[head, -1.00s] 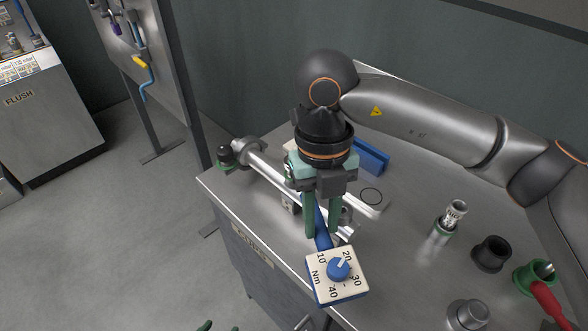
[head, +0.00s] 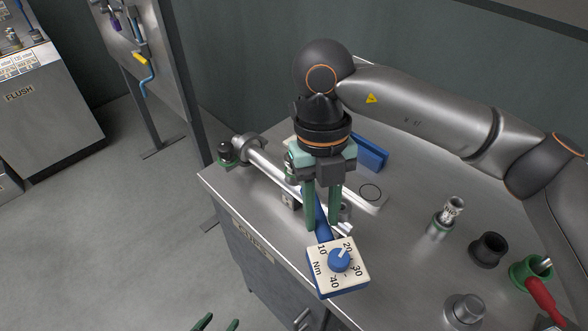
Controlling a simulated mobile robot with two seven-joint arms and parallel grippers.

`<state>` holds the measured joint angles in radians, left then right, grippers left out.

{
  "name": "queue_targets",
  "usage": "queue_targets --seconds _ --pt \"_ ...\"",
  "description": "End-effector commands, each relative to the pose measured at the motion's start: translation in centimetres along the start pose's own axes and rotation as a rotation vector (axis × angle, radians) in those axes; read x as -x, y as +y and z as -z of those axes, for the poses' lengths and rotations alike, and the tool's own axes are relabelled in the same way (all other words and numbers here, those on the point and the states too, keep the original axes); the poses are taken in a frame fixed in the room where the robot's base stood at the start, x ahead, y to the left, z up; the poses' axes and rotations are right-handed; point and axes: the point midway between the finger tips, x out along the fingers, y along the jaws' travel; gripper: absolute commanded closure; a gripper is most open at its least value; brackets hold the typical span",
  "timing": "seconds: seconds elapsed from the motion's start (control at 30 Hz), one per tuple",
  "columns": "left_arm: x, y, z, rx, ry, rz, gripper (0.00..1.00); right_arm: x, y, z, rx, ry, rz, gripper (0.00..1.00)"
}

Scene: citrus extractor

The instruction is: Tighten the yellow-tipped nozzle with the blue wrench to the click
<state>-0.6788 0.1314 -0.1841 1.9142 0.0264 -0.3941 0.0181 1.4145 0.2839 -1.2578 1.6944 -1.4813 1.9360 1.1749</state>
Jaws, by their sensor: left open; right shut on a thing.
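The blue wrench (head: 325,231) has a square white-faced dial block (head: 337,266) marked 10 to 40 Nm with a blue knob. My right gripper (head: 322,222) points down with its green fingers shut on the blue handle, just behind the block. The wrench's far end is hidden behind the gripper, near a silver pipe assembly (head: 270,172) on the steel table. I cannot make out a yellow-tipped nozzle on it; the gripper covers part of that area. My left gripper (head: 218,324) is open and empty at the bottom edge, off the table's front; only its fingertips show.
On the steel table (head: 400,235), right of the wrench, stand a metal fitting with a green base (head: 443,218), a black cup (head: 488,249), a green cup (head: 528,271) with a red-handled tool, and a grey cylinder (head: 464,310). A blue block (head: 370,153) lies behind my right gripper.

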Motion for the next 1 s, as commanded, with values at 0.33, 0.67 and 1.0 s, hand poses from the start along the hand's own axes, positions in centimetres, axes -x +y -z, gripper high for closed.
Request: queue_targets --seconds 0.33,0.67,1.0 --pt "-0.02 0.00 -0.03 0.000 0.000 0.000 0.33 0.38 0.01 0.07 0.000 -0.001 -0.001 1.00" --pt "0.05 0.01 0.05 0.000 0.000 0.000 0.33 0.74 0.02 0.16 0.000 0.000 -0.001 1.00" --pt "-0.03 0.00 -0.03 0.000 0.000 0.000 0.33 0.70 0.02 0.14 0.000 -0.001 -0.001 1.00"
